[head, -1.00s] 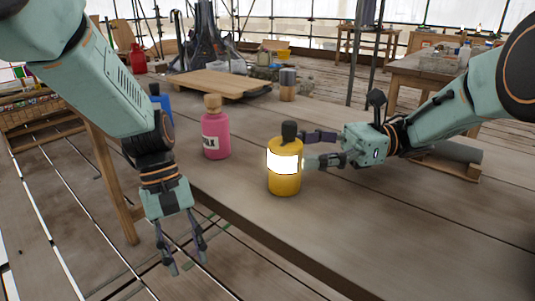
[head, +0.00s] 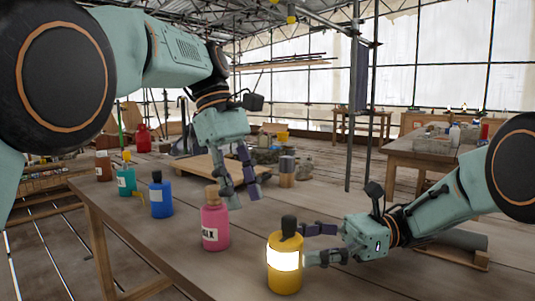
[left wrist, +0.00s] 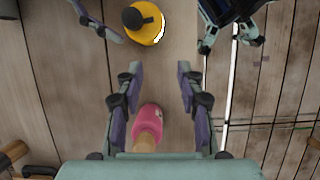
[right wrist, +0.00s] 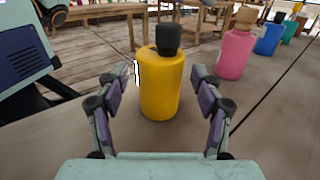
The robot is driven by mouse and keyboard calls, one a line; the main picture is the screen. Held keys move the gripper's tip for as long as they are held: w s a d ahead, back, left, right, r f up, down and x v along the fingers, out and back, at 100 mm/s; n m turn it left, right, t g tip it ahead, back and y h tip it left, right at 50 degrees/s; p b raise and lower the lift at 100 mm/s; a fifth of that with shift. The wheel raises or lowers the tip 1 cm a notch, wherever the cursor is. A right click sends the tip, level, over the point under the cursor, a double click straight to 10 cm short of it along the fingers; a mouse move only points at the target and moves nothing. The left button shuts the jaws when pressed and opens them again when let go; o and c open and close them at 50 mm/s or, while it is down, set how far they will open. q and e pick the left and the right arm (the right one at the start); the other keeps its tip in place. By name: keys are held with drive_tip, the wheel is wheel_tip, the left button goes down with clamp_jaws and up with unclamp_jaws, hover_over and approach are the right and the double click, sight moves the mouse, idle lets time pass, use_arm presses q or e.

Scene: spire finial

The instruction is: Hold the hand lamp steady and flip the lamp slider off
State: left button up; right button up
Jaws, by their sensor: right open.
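The hand lamp (head: 284,272) is a yellow cylinder with a lit white panel and a dark top, upright on the wooden table. It also shows in the left wrist view (left wrist: 143,25) and the right wrist view (right wrist: 161,90). My right gripper (head: 318,243) is open, its fingers pointing at the lamp from the right; in the right wrist view (right wrist: 158,88) the lamp stands between and just beyond the fingertips. My left gripper (head: 242,190) is open and empty, pointing down above the table behind the pink bottle. The lamp's slider cannot be made out.
A pink bottle (head: 215,228) with a cork stands left of the lamp. Blue (head: 160,200), teal (head: 126,182) and brown (head: 103,168) bottles line the table further left. A wooden board (head: 205,167) and a grey-topped cylinder (head: 287,168) lie behind.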

use_arm(q)
drive_tip(key=d+r+n, duration=0.1)
drive_tip(key=d+r, duration=0.3)
drive_tip(key=r, duration=0.2)
drive_tip(key=shift+w+d+t, duration=0.15)
drive_tip(key=shift+t, duration=0.25)
use_arm(e)
drive_tip(key=shift+x, duration=3.9)
drive_tip(key=c, duration=1.4)
